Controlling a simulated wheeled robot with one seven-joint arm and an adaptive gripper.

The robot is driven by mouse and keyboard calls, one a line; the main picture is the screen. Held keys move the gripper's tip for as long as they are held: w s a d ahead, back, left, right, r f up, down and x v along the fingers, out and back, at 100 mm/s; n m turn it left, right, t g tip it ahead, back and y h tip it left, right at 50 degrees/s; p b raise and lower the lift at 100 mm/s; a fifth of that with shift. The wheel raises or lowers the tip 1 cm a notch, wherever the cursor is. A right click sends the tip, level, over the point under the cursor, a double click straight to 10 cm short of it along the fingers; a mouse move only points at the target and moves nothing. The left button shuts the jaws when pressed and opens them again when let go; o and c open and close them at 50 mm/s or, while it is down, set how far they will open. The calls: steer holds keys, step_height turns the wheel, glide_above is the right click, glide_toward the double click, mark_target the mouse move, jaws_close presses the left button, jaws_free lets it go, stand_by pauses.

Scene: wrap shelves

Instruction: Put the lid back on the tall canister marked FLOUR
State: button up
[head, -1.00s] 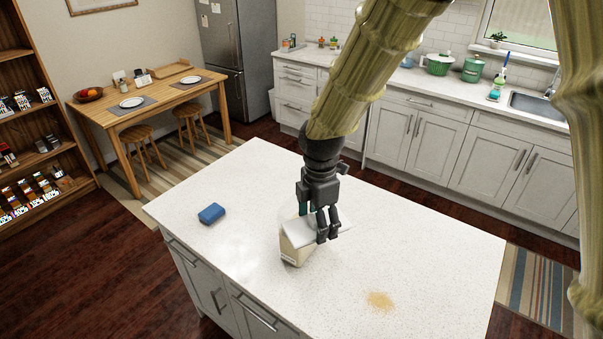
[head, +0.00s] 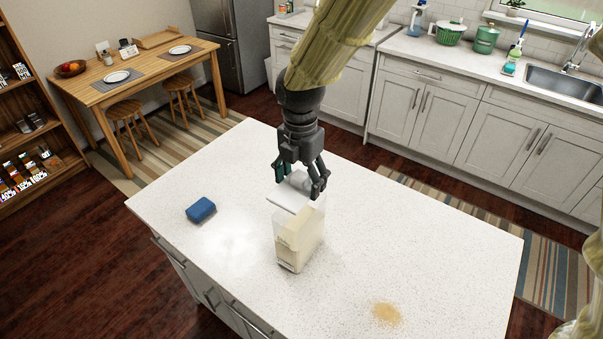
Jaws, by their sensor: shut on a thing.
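The tall canister (head: 297,243) stands upright on the white island counter. It is clear-walled with pale cream contents, and its marking is too small to read. The white lid (head: 286,201) is in my gripper (head: 299,183), which is shut on its raised middle part. The lid appears just above the canister's top, set toward its far left side. Part of the canister's rim shows past the lid on the right. I cannot tell whether lid and rim touch.
A blue sponge (head: 201,209) lies on the counter to the left. A tan spill of powder (head: 386,314) lies at the front right. The counter (head: 430,250) right of the canister is clear. Kitchen cabinets (head: 430,110) stand behind, across a floor gap.

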steer(key=shift+s+f, duration=0.25)
steer(key=shift+f+b, duration=0.3)
steer(key=shift+b, duration=0.2)
steer(key=shift+w+f+b, duration=0.5)
steer(key=shift+f+b, duration=0.2)
steer(key=shift+f, duration=0.2)
steer(key=shift+f+b, duration=0.3)
steer(key=shift+s+f, duration=0.3)
steer(key=shift+s, duration=0.05)
steer(key=shift+w+f, duration=0.25)
steer(key=shift+f, duration=0.35)
steer(key=shift+s, duration=0.15)
steer(key=shift+r, duration=0.1)
steer(key=shift+p, duration=0.45)
